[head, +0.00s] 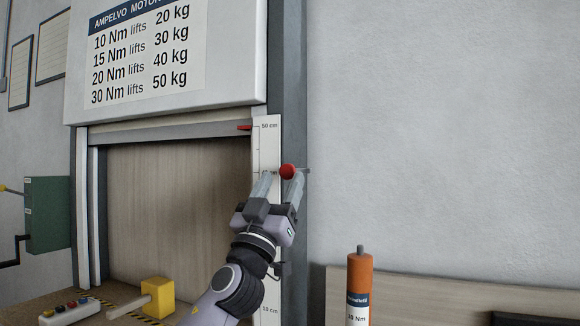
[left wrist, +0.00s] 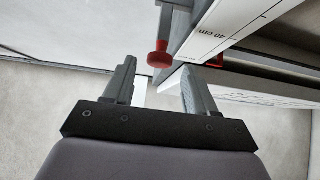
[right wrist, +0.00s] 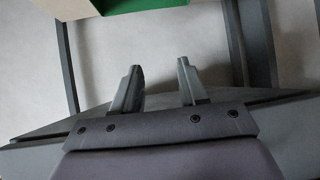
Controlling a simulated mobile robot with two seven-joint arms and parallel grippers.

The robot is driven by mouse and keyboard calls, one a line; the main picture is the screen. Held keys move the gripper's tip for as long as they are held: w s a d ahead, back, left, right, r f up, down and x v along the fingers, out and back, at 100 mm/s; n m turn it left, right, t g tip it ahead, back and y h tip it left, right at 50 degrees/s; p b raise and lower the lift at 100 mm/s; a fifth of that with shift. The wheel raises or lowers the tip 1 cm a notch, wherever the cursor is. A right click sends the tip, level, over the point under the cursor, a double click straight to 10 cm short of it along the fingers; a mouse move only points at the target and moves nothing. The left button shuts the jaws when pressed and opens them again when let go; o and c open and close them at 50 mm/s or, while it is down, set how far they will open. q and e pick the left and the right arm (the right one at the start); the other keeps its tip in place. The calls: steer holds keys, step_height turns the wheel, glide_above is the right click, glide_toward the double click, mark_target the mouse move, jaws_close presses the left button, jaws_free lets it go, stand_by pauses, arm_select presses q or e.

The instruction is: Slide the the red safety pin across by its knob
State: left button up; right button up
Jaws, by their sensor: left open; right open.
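The red knob (head: 287,171) of the safety pin sits at the right edge of the white scale strip, on the grey upright. A thin pin end shows just right of it. My left gripper (head: 278,182) is open, with its fingertips at the knob in the head view. In the left wrist view the red knob (left wrist: 160,55) lies just beyond and between the open fingertips (left wrist: 158,75); I cannot tell whether they touch it. My right gripper (right wrist: 160,72) is open and empty in the right wrist view and is not seen in the head view.
The scale strip (head: 266,145) carries a red pointer (head: 244,128) near 50 cm. Below stand a yellow block (head: 157,297), a button box (head: 70,312) and an orange cylinder (head: 359,275). A green box (head: 48,214) is at left. The wall at right is clear.

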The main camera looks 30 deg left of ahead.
mark_target(286, 173)
arm_select(q)
steer(key=shift+p+x, duration=0.55)
steer(key=shift+x, duration=1.55)
jaws_close()
steer(key=shift+a+b, duration=0.75)
steer(key=shift+a, duration=1.4)
